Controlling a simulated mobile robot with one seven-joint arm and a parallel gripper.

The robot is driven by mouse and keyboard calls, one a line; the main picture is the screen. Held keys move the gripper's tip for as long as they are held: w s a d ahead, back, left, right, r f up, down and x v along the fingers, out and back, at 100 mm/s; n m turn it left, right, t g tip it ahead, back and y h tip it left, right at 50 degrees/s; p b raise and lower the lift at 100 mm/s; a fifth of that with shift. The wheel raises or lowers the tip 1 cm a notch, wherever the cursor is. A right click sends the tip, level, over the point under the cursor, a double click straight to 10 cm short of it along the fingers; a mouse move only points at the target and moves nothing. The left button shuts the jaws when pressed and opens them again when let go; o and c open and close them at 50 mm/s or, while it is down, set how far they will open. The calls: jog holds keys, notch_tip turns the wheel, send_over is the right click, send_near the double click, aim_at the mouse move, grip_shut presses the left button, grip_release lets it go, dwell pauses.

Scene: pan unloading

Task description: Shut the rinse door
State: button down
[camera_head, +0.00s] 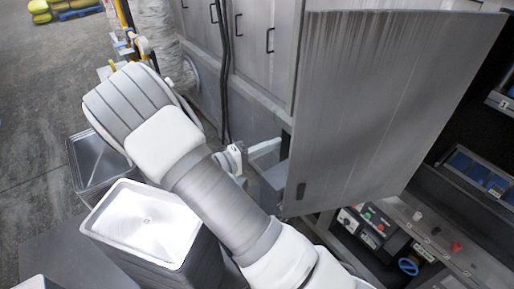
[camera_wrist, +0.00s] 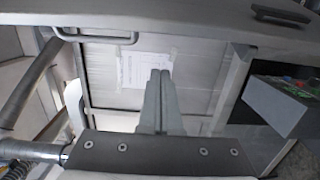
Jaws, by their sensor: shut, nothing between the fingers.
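A large grey metal door (camera_head: 385,105), which I take to be the rinse door, stands swung out from the machine in the head view. In the head view my arm largely hides the gripper, which appears to be left of the door.
Metal trays (camera_head: 147,222) are stacked at lower left. A control panel with buttons (camera_head: 375,225) and dark shelves with blue bins (camera_head: 480,172) lie below and right of the door. Cabinet fronts with handles (camera_head: 270,40) stand behind. Open floor (camera_head: 40,120) is at far left.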

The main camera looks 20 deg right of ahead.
jog(key=s+d, duration=0.1)
jog(key=s+d+p, duration=0.1)
jog(key=s, duration=0.1)
jog(key=shift+s, duration=0.2)
jog(key=shift+s, duration=0.15)
dwell(0.4)
